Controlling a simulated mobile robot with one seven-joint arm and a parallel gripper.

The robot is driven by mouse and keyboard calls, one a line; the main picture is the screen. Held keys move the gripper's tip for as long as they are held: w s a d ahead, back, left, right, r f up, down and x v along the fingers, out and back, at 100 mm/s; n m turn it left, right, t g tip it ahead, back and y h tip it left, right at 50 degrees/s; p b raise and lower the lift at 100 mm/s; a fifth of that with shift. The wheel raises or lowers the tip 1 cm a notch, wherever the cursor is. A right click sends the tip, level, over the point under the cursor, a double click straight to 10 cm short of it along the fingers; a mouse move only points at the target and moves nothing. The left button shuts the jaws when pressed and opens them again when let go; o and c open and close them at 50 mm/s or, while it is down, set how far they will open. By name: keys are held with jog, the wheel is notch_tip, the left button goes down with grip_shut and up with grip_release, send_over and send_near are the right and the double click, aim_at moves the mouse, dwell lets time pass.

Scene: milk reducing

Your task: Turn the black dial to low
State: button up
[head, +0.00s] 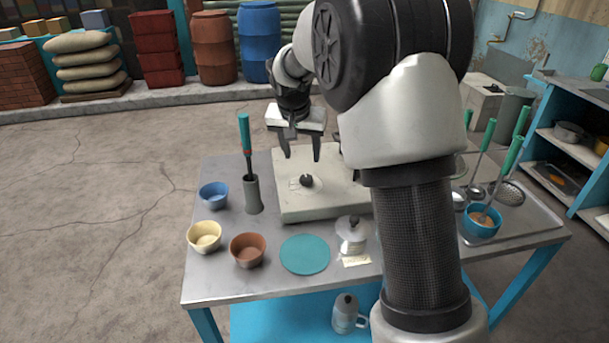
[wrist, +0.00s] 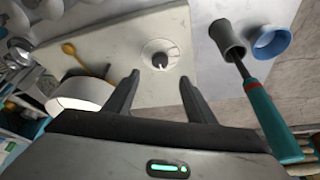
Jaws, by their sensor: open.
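A white pot (wrist: 84,92) shows beside the left finger; in the head view my arm hides that part of the cooker.
A grey holder (head: 253,195) with a teal-handled tool (head: 244,132) stands left of the cooker. Ladles stand at the right.

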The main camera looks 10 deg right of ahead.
aim_at(307, 178)
jog(key=b+x, duration=0.1)
jog(key=x, duration=1)
jog(key=shift+w+f, duration=0.25)
jog(key=shift+f, duration=0.05)
jog(key=shift+c, duration=0.5)
jog(key=c, duration=1)
jog(key=shift+o, duration=0.2)
jog(key=shift+d+n, duration=0.15)
jog(key=shift+n, duration=0.15)
jog(key=n+y+p, duration=0.1)
jog(key=n, duration=0.2)
jog(key=shift+d+r+y+p, duration=0.15)
jog(key=shift+d+y+p, duration=0.05)
jog(key=shift+y+p, duration=0.2)
jog(key=shift+n+y+p, duration=0.6)
jog(key=shift+n+p, duration=0.25)
jog(key=shift+n, duration=1.15)
